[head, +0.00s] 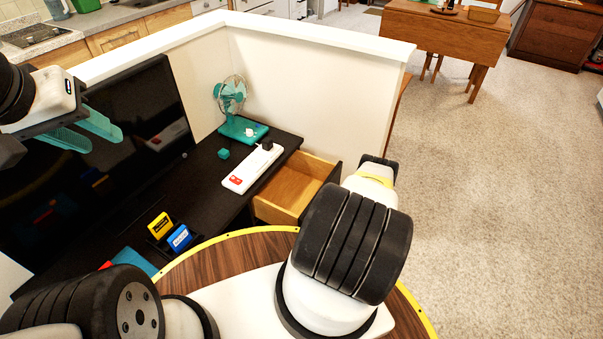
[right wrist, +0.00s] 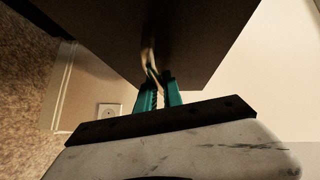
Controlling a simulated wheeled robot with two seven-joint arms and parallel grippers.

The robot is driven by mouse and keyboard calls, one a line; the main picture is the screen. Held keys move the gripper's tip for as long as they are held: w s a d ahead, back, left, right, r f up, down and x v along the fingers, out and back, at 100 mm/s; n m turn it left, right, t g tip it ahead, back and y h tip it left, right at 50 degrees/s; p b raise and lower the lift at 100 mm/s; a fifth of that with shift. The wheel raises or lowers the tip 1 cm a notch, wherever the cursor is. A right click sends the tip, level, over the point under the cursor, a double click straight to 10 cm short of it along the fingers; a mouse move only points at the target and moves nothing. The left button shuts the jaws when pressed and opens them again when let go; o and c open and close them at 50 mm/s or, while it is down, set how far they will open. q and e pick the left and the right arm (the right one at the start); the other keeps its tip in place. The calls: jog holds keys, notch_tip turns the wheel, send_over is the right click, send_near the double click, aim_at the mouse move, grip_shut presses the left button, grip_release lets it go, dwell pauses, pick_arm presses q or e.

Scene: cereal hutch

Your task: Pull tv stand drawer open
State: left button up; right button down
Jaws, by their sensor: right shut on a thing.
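The black TV stand (head: 205,185) runs along the white half-wall. Its drawer (head: 285,193) is pulled out at the right end, with its bare wooden inside showing and looking empty. In the right wrist view the dark drawer front (right wrist: 195,35) fills the top. My right gripper (right wrist: 158,88) has its teal fingers shut on the drawer handle (right wrist: 149,58), a thin light-coloured piece. In the head view my own right arm hides these fingers. My left gripper (head: 92,128) is raised in front of the TV (head: 120,130), its teal fingers apart and empty.
On the stand are a teal fan (head: 240,125), a white power strip (head: 250,168), a small teal cube (head: 223,153) and yellow and blue boxes (head: 179,238). The half-wall (head: 290,80) stands behind. Open carpet (head: 490,200) lies to the right.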

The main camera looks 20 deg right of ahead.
jog(key=shift+s+d, duration=1.05)
jog(key=shift+s, duration=0.2)
jog(key=c, duration=1.5)
grip_release()
jog(key=s, duration=0.5)
jog(key=s+a+r, duration=0.1)
jog(key=s, duration=0.1)
jog(key=shift+s, duration=0.3)
jog(key=shift+w, duration=0.1)
